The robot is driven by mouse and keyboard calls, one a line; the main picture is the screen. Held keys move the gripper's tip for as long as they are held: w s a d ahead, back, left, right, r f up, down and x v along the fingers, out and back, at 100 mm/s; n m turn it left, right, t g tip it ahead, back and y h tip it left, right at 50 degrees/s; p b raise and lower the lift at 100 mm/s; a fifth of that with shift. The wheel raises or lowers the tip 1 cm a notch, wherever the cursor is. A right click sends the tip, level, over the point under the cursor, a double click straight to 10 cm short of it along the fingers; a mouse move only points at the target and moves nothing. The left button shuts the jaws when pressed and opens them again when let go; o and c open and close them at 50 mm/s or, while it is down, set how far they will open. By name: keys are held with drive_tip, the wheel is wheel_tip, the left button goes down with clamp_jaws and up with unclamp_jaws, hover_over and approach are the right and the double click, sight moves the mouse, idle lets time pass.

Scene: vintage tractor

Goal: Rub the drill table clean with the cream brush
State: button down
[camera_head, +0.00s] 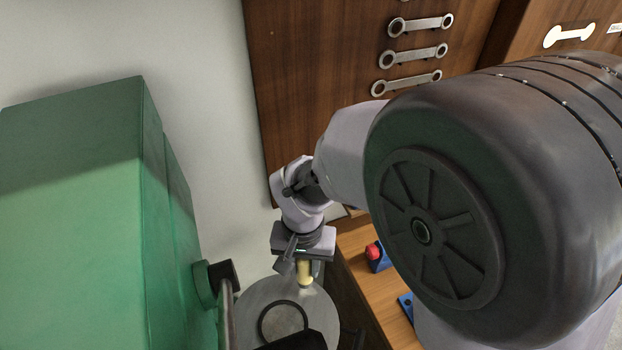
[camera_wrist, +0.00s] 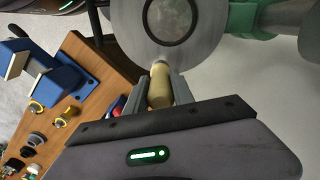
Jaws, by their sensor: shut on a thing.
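The drill table (camera_head: 247,312) is a round grey metal disc at the bottom of the head view, with a dark ring around its middle. It also shows at the top of the wrist view (camera_wrist: 207,50). My gripper (camera_head: 304,272) is shut on the cream brush (camera_head: 305,276), a short cream cylinder. In the wrist view the brush (camera_wrist: 160,88) sits between the two fingers and points at the disc's near edge. Its tip overlaps the disc's rim in the picture; I cannot tell whether it touches. Fingers hide part of the brush.
A green machine body (camera_head: 75,200) stands at the left. A wooden bench (camera_head: 372,290) right of the disc carries a red-and-blue item (camera_head: 375,254); the wrist view shows a blue vise (camera_wrist: 42,72) and several small parts on it. Wrenches (camera_head: 413,54) hang on a wooden panel behind.

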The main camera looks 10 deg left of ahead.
sight(309, 280)
drive_tip(key=shift+d+r, duration=0.35)
drive_tip(key=shift+d, duration=0.1)
drive_tip(key=shift+d+f, duration=0.1)
drive_tip(key=shift+f, duration=0.2)
wheel_tip(309, 280, down, 4)
drive_tip(key=b, duration=0.4)
drive_tip(key=shift+f+b, duration=0.9)
drive_tip(key=shift+f+b, duration=0.6)
